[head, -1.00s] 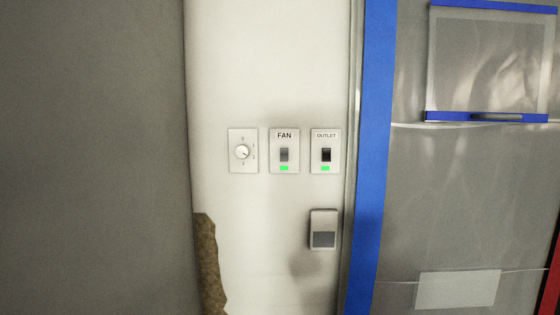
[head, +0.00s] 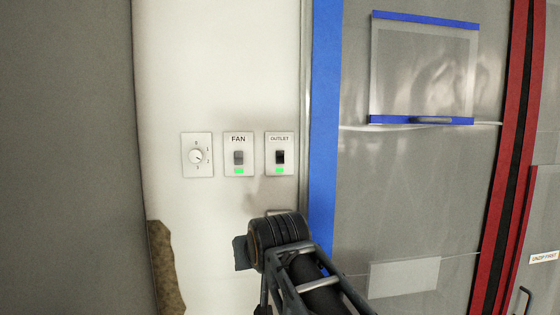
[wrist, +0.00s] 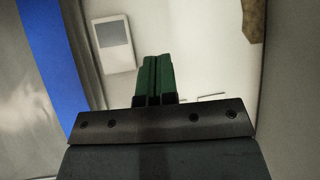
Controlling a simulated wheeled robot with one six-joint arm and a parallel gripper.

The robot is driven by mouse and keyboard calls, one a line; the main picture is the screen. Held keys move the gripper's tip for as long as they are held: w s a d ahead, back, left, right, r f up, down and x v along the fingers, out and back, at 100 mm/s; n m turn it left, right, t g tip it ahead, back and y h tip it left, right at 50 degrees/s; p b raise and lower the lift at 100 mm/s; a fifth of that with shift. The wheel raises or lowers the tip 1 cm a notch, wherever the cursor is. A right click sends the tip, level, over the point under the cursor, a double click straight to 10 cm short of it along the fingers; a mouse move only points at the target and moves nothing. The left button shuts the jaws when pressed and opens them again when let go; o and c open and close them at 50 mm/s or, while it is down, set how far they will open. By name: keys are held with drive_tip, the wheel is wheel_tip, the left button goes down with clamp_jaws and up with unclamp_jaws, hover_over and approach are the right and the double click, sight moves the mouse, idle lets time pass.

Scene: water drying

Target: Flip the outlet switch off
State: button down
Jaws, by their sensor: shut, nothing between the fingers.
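The outlet switch (head: 280,157) is a dark rocker on a white plate labelled OUTLET, with a green light lit below it. It is the rightmost of three wall plates in the head view. My gripper (wrist: 153,80) shows in the wrist view with its green fingers shut together and nothing between them. It points toward the white wall; I cannot tell its exact distance from the wall. In the head view my arm reaches in from below, under the outlet plate, and the fingertips are not clearly visible. Thin plate edges show beside the fingers in the wrist view, mostly hidden.
Left of the outlet are the FAN switch (head: 239,157), also with a green light, and a dial (head: 197,156). A white box (wrist: 113,42) is on the wall, mostly hidden by my arm in the head view. Blue tape (head: 323,100) borders plastic sheeting (head: 415,185) on the right.

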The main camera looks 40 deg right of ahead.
drive_tip(key=s+d+r+m+t+h, duration=0.1)
drive_tip(key=d+r+h, duration=0.1)
drive_tip(key=r, duration=0.7)
drive_tip(key=d+r+m+t+h, duration=0.1)
drive_tip(key=d+r+t+h, duration=0.1)
drive_tip(key=d+r, duration=0.3)
wheel_tip(320, 180, up, 5)
drive_tip(key=shift+s+f+t+h, duration=0.2)
drive_tip(key=shift+s+t+h, duration=0.1)
drive_tip(key=shift+s, duration=0.05)
